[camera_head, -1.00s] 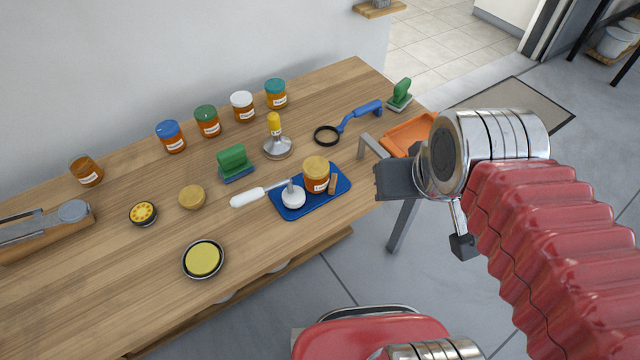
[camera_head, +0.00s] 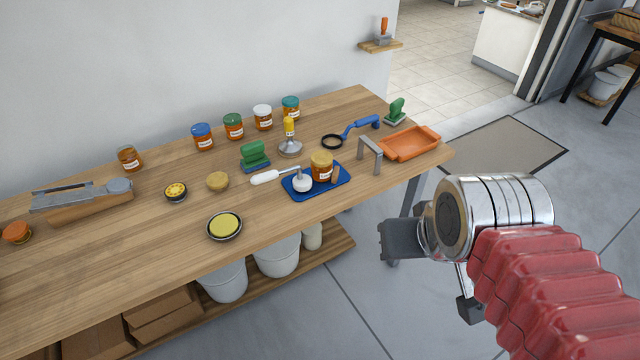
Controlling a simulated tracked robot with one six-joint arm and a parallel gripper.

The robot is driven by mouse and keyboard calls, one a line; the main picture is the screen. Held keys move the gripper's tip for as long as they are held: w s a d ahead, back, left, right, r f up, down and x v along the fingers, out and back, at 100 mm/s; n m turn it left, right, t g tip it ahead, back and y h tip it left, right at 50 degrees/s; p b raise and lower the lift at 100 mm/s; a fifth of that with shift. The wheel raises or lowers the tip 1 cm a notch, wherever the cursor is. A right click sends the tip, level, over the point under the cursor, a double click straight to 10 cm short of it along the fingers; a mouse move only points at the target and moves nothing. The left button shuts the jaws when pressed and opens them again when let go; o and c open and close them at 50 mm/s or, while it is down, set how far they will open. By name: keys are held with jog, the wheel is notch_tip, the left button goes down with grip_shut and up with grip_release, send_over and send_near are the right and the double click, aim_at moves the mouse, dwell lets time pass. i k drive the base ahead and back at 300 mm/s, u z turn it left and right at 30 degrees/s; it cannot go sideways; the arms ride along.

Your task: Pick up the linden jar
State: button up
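Several honey jars stand on the wooden workbench (camera_head: 120,255). In the back row are a blue-lidded jar (camera_head: 202,138), a green-lidded jar (camera_head: 233,127), a white-lidded jar (camera_head: 263,118) and a teal-lidded jar (camera_head: 290,108). An amber jar (camera_head: 129,158) stands further left. A jar with a tan lid (camera_head: 322,167) stands on a blue tray (camera_head: 318,190). The labels are too small to read, so I cannot tell which is linden. My gripper (camera_head: 392,241) is off the bench's right front edge, apart from all jars. Its finger opening cannot be made out.
Near the tray are a white-handled tool (camera_head: 268,177), a green brush (camera_head: 255,155) and a yellow-topped metal tool (camera_head: 289,140). A metal bracket (camera_head: 371,150) and an orange tray (camera_head: 410,143) occupy the right end. The bench's front left is mostly clear.

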aim_at(321, 161)
jog(key=k, duration=0.7)
jog(key=u, duration=0.85)
jog(key=i, duration=1.45)
